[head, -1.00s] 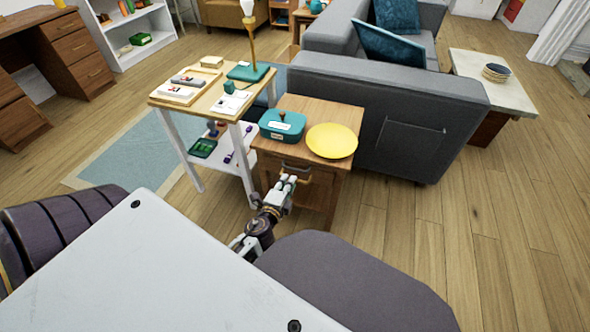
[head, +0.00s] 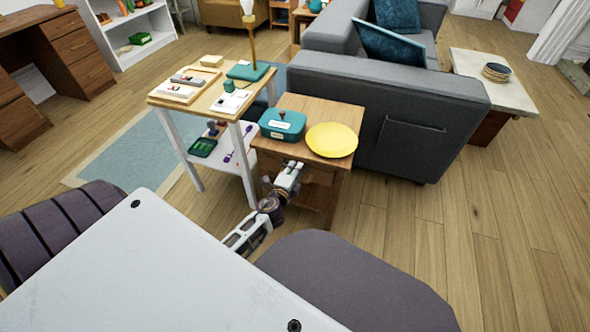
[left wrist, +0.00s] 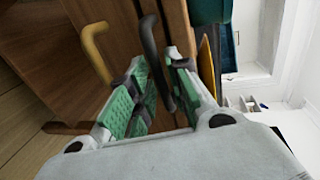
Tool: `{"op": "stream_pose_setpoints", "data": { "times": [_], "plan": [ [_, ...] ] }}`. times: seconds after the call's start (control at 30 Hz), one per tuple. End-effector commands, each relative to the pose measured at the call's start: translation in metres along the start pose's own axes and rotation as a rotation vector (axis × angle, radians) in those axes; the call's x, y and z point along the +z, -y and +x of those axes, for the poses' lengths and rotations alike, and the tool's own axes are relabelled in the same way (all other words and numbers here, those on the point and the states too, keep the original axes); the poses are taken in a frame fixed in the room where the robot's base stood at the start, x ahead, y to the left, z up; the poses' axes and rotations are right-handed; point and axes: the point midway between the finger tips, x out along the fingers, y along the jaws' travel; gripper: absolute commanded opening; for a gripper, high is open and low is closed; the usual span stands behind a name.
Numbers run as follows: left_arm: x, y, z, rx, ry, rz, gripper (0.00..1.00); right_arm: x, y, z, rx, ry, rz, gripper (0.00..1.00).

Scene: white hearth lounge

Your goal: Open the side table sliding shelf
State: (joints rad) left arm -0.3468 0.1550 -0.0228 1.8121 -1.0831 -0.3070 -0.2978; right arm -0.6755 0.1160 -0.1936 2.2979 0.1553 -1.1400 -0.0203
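The wooden side table (head: 341,182) stands in front of the grey sofa, with a teal box (head: 282,124) and a yellow plate (head: 331,140) on top. In the left wrist view its front (left wrist: 118,22) carries a dark curved handle (left wrist: 149,40) and a brass handle (left wrist: 93,50). My left gripper (head: 291,166) is at the upper front of the table. In the left wrist view my left gripper (left wrist: 161,75) is open, its green-padded fingers on either side of the dark handle; contact cannot be told. The shelf looks closed, though the gripper partly hides it. My right gripper is out of view.
A white-legged table (head: 192,166) with trays and a lamp stands close on the left of the side table. The grey sofa (head: 370,95) is right behind it. Wooden floor (head: 440,240) is clear to the right.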

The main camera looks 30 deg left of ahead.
Motion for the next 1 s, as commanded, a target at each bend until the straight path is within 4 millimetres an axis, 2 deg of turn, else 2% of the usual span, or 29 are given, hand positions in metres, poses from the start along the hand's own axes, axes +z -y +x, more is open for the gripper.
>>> {"op": "stream_pose_setpoints", "data": {
  "times": [0.2, 0.53, 0.7, 1.0],
  "plan": [
    [0.0004, 0.0000, 0.0083, 0.000, 0.001, 0.001, 0.19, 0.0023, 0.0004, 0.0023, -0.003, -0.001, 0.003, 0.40],
    [0.0003, 0.0002, 0.0091, 0.000, 0.001, 0.001, 0.19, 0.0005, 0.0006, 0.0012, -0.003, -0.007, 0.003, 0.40],
    [0.0003, 0.0002, 0.0090, 0.000, 0.001, 0.001, 0.00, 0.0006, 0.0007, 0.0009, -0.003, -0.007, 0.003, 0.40],
    [0.0003, 0.0000, 0.0089, 0.000, 0.001, 0.001, 0.00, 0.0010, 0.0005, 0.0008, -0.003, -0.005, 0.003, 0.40]
  ]
}}
